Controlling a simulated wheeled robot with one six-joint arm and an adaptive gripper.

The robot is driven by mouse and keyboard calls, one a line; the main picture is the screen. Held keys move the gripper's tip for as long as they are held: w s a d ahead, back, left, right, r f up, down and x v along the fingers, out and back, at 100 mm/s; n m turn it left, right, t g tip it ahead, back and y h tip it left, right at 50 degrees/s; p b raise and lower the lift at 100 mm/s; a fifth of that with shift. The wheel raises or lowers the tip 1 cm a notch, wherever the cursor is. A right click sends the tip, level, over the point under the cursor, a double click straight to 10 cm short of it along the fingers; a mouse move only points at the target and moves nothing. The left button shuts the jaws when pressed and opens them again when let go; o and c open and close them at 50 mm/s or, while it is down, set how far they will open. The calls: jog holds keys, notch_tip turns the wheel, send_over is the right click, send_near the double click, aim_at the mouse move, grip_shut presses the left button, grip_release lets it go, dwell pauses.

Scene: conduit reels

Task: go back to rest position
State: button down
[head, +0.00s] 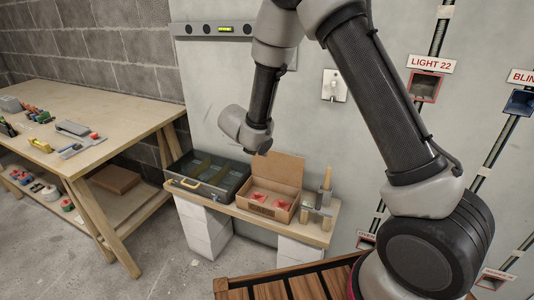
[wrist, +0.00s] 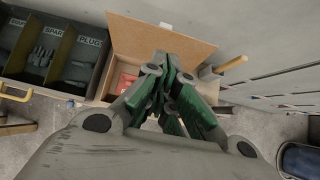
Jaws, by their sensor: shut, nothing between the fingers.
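My gripper (wrist: 172,75) is shut and empty, its green-padded fingers together in the wrist view. It hangs over the area of an open cardboard box (wrist: 140,40), whose raised lid and a bit of red content show behind the fingers. In the head view my arm reaches down from the top, and its grey wrist end is above the low bench. The fingers cannot be made out there. The cardboard box (head: 253,209) holds red pieces. The gripper's height above the box is hard to tell.
A dark compartment case (head: 208,178) with labelled sections stands left of the box on a low bench (head: 314,234). A workbench (head: 115,115) with tools is at left. Wall boxes and conduits are at right.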

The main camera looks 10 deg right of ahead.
jog(key=s+d+r+m+g+h, duration=0.1)
jog(key=s+d+r+m+g, duration=0.2)
jog(key=s+d+r+m, duration=0.35)
jog(key=s+d+r+m+g+h, duration=0.1)
jog(key=s+d+r+m+g, duration=0.25)
jog(key=s+d+m, duration=0.6)
jog(key=s+d+r+m+t+y, duration=0.2)
jog(key=s+r+m, duration=0.4)
jog(key=s, duration=0.4)
jog(key=s+d+r+m+t+y, duration=0.2)
jog(key=s+r+m+y, duration=0.3)
jog(key=s+r, duration=0.4)
jog(key=shift+s+d+m, duration=0.35)
jog(key=shift+s+m, duration=0.2)
jog(key=shift+m, duration=0.35)
